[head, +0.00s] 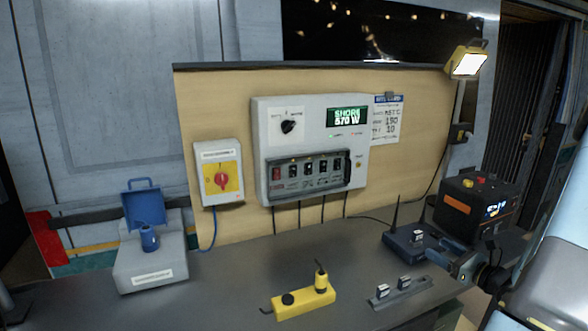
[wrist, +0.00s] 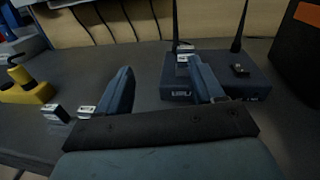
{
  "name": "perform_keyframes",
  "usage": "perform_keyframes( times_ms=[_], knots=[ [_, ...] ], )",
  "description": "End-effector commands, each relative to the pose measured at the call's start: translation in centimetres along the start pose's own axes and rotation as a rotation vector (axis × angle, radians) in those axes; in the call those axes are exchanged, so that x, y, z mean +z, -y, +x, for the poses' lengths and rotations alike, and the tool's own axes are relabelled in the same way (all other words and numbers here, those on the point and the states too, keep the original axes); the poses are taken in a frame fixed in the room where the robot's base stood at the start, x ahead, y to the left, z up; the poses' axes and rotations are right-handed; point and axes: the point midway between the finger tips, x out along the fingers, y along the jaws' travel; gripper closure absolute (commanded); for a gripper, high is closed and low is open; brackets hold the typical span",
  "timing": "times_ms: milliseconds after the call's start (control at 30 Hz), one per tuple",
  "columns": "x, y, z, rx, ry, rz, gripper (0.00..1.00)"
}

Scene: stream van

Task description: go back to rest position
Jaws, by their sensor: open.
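My gripper (head: 447,259) is at the right over the worktop, beside the dark blue router box (head: 402,248). In the wrist view my gripper (wrist: 163,76) has its two blue fingers wide apart with nothing held between them. The router box (wrist: 215,93) lies just beyond, and the right finger overlaps it in the picture. A small grey-white plug (head: 417,236) is on the router box; it also shows by the right fingertip in the wrist view (wrist: 183,58). I cannot tell if the finger touches it.
A grey rail (head: 400,294) with two small plugs lies in front of my gripper. A yellow block (head: 305,301) with black fittings, a grey base (head: 150,272) with a blue box and a black-orange power unit (head: 475,205) stand on the worktop (head: 235,285). A control panel (head: 262,140) is behind.

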Motion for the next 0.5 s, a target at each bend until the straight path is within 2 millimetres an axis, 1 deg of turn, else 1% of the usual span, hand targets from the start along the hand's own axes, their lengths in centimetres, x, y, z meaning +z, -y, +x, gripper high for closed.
perform_keyframes(
  times_ms=[33,200,333,500],
  knots=[
    [1.4,-1.2,0.9,0.062,-0.008,-0.041,0.33],
    [5.3,-5.9,3.0,0.281,-0.045,-0.182,0.33],
    [7.8,-9.5,3.9,0.439,-0.076,-0.297,0.33],
    [10.6,-14.0,4.2,0.635,-0.121,-0.459,0.33]
  ],
)
